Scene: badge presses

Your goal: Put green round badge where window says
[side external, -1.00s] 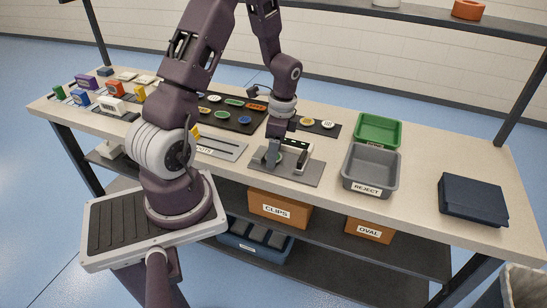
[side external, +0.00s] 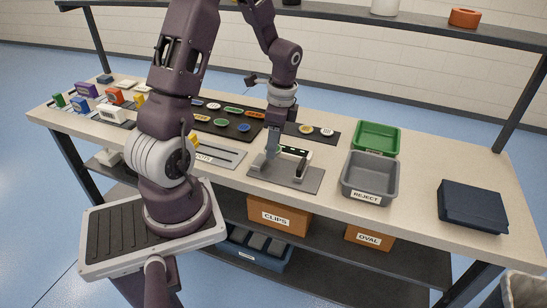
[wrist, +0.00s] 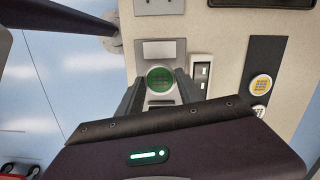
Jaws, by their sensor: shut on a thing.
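My gripper (side external: 271,153) is just above the grey press (side external: 285,176) in the side view, pointing down. In the wrist view my gripper (wrist: 161,92) is shut on the green round badge (wrist: 160,79), one finger on each side. The badge is not clearly visible in the side view. Grey parts of the press (wrist: 160,50) lie beneath the badge in the wrist view. A small pale panel with a dark slot (wrist: 201,74) is beside it, perhaps the window; I cannot read any words on it.
A grey bin marked REJECT (side external: 370,178) and a green bin (side external: 377,138) stand right of the press. Dark mats (side external: 225,119) with several badges lie behind. A slotted grey plate (side external: 217,153) is at left. A dark folded item (side external: 472,205) lies far right.

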